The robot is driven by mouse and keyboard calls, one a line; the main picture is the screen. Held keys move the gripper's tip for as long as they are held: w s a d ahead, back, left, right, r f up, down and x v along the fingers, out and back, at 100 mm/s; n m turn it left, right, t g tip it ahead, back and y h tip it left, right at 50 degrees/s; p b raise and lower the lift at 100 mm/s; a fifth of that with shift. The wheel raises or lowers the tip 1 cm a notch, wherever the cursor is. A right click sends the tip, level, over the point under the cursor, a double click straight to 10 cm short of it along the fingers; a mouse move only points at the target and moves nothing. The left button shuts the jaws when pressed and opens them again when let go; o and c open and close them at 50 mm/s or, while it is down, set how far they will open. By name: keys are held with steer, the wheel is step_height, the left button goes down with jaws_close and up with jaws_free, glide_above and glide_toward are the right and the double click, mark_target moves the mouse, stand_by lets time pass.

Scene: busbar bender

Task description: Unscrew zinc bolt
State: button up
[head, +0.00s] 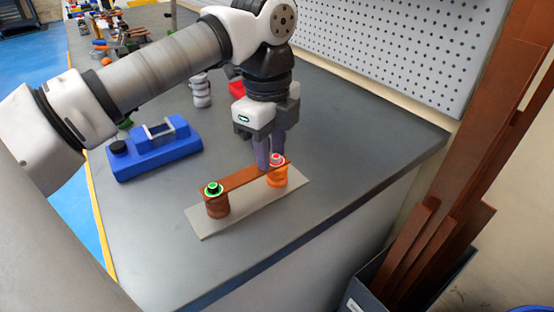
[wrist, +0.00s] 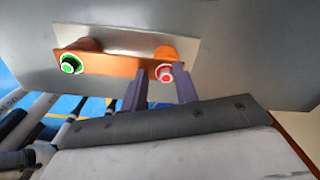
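A copper bar (head: 243,178) lies across two orange-brown round posts on a pale plate (head: 228,218). At its left end is a bolt with a green ring and dark top (head: 213,188). At its right end is a bolt with a red and whitish head (head: 277,158); it also shows in the wrist view (wrist: 166,74). Which bolt is zinc I cannot tell from colour. My gripper (head: 270,161) points down at the right end. Its fingers are open, one on each side of the red-marked bolt in the wrist view; contact is not clear. No bolt is held.
A blue box with a black knob (head: 160,150) stands left of the plate. A grey bottle-like item (head: 201,90) and a red object (head: 237,88) are behind. Perforated panel (head: 390,50) borders the back. Bench front right is clear; copper strips (head: 425,245) stand beyond its edge.

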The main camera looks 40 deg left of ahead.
steer(key=shift+w+d+r+y, duration=0.1)
steer(key=shift+r+y, duration=0.05)
steer(key=shift+y, duration=0.15)
steer(key=m, duration=0.5)
steer(key=shift+w+a+m+p, duration=0.2)
steer(key=shift+m+p, duration=0.2)
steer(key=m, duration=0.5)
steer(key=shift+w+m, duration=0.2)
steer(key=shift+m, duration=0.1)
steer(key=shift+m+p, duration=0.3)
steer(key=shift+m, duration=0.3)
steer(key=shift+s+d, duration=0.15)
steer(key=shift+d, duration=0.25)
